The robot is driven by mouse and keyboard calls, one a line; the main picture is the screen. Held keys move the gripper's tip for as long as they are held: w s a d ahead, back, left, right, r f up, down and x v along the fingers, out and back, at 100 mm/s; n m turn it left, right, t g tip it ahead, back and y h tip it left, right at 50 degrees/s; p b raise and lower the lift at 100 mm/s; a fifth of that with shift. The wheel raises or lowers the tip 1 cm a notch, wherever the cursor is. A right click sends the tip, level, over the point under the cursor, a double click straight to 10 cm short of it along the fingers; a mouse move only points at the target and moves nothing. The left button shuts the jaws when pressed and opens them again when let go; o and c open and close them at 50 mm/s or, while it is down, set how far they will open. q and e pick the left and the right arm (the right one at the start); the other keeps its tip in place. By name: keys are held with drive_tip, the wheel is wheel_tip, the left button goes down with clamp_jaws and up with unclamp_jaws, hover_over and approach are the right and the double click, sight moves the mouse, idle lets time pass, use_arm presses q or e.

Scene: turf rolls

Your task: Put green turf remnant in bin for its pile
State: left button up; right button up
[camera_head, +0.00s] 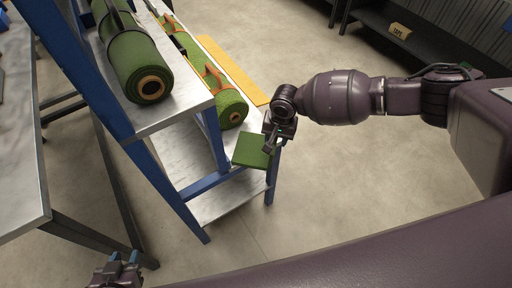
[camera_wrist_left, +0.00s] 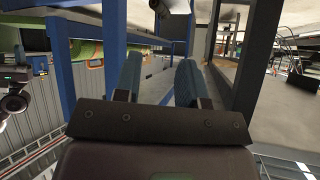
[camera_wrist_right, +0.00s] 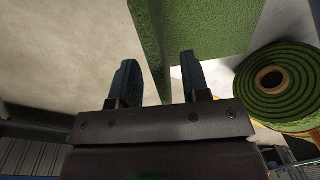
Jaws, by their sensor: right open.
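The green turf remnant (camera_head: 252,151) is a small flat square at the front corner of the blue-framed rack. My right gripper (camera_head: 269,143) is at its upper right edge. In the right wrist view the remnant (camera_wrist_right: 205,22) reaches down between the spread fingers of my right gripper (camera_wrist_right: 158,85), with clear gaps beside its edge. What bears the remnant is hidden. My left gripper (camera_head: 123,258) is low at the bottom left. In the left wrist view its fingers (camera_wrist_left: 158,80) are apart with nothing between them. I cannot make out a bin for the remnant.
The blue-framed rack (camera_head: 219,203) has pale shelves. Green turf rolls lie on it, one (camera_head: 137,65) on the upper shelf and another (camera_head: 229,106) lower. A grey table (camera_head: 20,170) stands at left. Open floor lies right.

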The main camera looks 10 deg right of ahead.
wheel_tip(320, 180, down, 2)
drive_tip(key=shift+a+f, duration=0.1)
drive_tip(key=shift+f, duration=0.15)
drive_tip(key=shift+r, duration=0.1)
clamp_jaws()
drive_tip(key=shift+r, duration=0.1)
